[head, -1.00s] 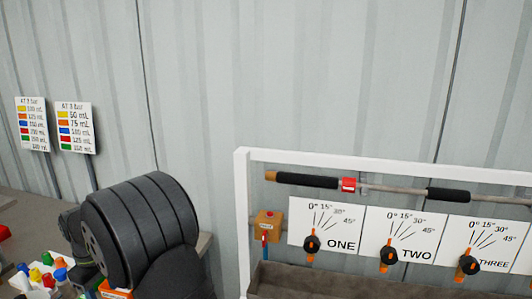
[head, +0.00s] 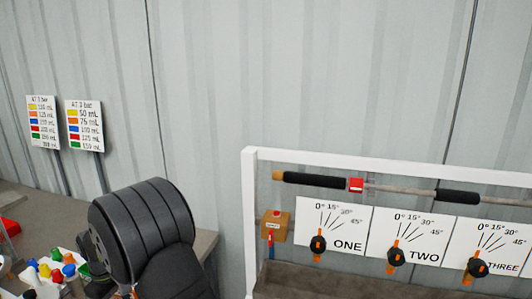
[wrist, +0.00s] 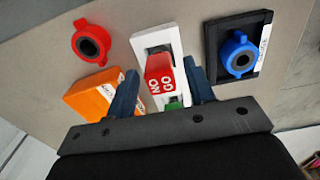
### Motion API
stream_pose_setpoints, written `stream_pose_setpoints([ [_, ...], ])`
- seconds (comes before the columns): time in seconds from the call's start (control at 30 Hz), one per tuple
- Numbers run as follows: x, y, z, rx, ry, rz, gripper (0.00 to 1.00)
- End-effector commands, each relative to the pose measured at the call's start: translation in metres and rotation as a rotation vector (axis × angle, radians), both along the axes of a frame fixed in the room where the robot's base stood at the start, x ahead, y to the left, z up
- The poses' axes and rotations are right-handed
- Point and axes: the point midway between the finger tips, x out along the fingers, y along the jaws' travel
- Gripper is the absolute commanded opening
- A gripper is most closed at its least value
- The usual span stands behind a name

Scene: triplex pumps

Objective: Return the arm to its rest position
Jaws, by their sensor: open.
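My arm (head: 145,232), a black ribbed link, stands at the lower left of the head view; my gripper is not clearly visible there. In the wrist view my gripper (wrist: 161,88) shows two blue fingers spread apart, with nothing gripped. A red and green block marked NO GO (wrist: 159,74), in a white frame, appears between the fingers in the picture. I cannot tell how far below the fingertips it lies.
The wrist view shows a red ring fitting (wrist: 80,31), a blue ring fitting (wrist: 230,35) and an orange block (wrist: 84,101). The head view shows a white-framed pump rig (head: 249,205) at right, several coloured caps (head: 56,272) at lower left and two sign boards (head: 85,143) behind.

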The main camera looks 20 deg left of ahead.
Motion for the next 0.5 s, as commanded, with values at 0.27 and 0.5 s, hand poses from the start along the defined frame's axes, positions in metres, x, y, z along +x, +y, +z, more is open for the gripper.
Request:
stream_pose_setpoints([
  [0.27,0.014,-0.021,0.044,-0.002,0.001,-0.004,0.49],
  [0.5,0.036,-0.056,0.069,-0.001,0.0,-0.003,0.49],
])
